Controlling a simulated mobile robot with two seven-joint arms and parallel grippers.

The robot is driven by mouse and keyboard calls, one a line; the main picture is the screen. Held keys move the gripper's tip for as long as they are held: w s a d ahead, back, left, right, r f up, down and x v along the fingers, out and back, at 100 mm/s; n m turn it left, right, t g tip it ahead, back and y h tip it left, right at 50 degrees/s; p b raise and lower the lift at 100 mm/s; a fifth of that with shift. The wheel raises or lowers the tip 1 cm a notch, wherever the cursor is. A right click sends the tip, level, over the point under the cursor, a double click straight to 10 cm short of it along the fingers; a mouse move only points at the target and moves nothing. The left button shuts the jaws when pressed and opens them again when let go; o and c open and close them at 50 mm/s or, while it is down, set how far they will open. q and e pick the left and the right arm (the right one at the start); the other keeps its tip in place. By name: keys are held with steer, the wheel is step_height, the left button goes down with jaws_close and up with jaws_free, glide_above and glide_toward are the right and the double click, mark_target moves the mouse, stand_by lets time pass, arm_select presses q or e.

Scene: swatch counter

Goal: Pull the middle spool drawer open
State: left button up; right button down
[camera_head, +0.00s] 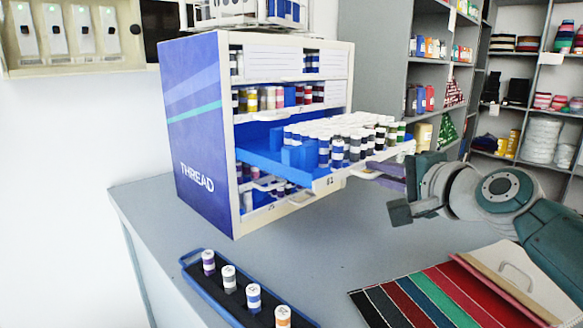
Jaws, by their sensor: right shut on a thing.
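The thread cabinet (200,130) stands on the grey counter, with a blue side marked THREAD. Its middle spool drawer (330,182) is pulled well out toward the right. The drawer has a blue tray with rows of spools, mostly white-topped, and bare blue floor toward the back. My right gripper (374,173) is at the drawer's pale front panel, shut on its handle. The handle itself is mostly hidden by the fingers. My left gripper is not in view.
A lower drawer (292,204) sits below, spools showing inside. A dark blue tray (215,288) with several spools lies at the front. Striped fabric swatches (440,300) lie front right. Shelves (390,62) stand behind. Bare counter (330,248) lies between cabinet and swatches.

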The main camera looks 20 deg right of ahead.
steer(key=c, duration=0.9)
jaws_free()
steer(key=shift+w, duration=0.1)
steer(key=shift+c, duration=0.2)
steer(key=s+r+p, duration=0.1)
steer(key=s+r, duration=0.1)
steer(key=s, duration=0.7)
steer(key=shift+s, duration=0.4)
steer(key=shift+a, duration=0.1)
